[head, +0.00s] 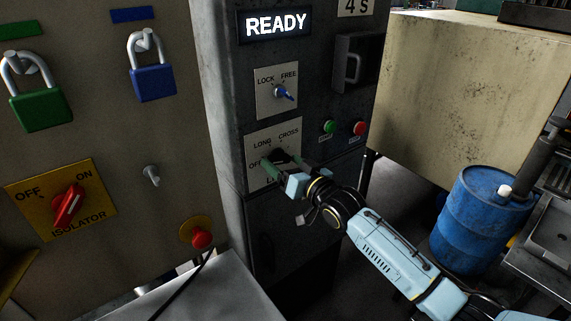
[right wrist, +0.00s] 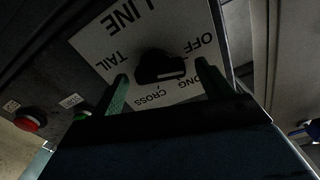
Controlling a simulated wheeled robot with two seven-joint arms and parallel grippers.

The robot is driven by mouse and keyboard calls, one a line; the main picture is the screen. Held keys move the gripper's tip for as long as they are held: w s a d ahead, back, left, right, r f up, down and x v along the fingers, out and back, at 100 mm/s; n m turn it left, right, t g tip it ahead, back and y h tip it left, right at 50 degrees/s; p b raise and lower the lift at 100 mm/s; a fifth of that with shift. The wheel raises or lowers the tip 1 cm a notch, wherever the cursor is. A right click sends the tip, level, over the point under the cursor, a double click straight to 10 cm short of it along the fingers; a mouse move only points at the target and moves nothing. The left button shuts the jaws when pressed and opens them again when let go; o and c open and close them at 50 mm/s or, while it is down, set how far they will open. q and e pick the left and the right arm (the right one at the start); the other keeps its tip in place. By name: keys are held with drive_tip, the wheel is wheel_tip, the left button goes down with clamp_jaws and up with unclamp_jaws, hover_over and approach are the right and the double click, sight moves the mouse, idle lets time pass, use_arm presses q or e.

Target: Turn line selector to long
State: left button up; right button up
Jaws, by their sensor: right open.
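The line selector is a black knob (right wrist: 160,68) on a white plate (head: 254,146) marked OFF, LONG, CROSS and TAIL. In the right wrist view the plate appears upside down. A pale mark on the knob lies toward the right, on the OFF and LONG side; I cannot tell exactly which label it meets. My right gripper (head: 284,166) is at the plate with its green fingers open, one on each side of the knob. Contact with the knob is not clear. In the head view the gripper hides most of the knob and the lower labels. My left gripper is not in view.
Above the plate is a LOCK/FREE switch (head: 281,92) with a blue pointer, under a READY display (head: 275,25). Green (head: 329,127) and red (head: 359,128) buttons sit to the right. A red isolator switch (head: 68,206) and padlocks are at left. A blue barrel (head: 475,225) stands right.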

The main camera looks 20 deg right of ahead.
drive_tip(key=c, duration=1)
drive_tip(key=shift+r+m+p, duration=0.1)
drive_tip(key=shift+m+p, duration=0.65)
drive_tip(key=shift+m, duration=0.25)
drive_tip(key=m+p, duration=0.1)
drive_tip(key=m, duration=0.1)
drive_tip(key=shift+m, duration=0.3)
drive_tip(key=shift+w+m+p, duration=0.1)
drive_tip(key=shift+m+p, duration=0.2)
drive_tip(key=shift+m, duration=0.9)
drive_tip(key=shift+d+m, duration=0.1)
drive_tip(key=shift+m, duration=1.3)
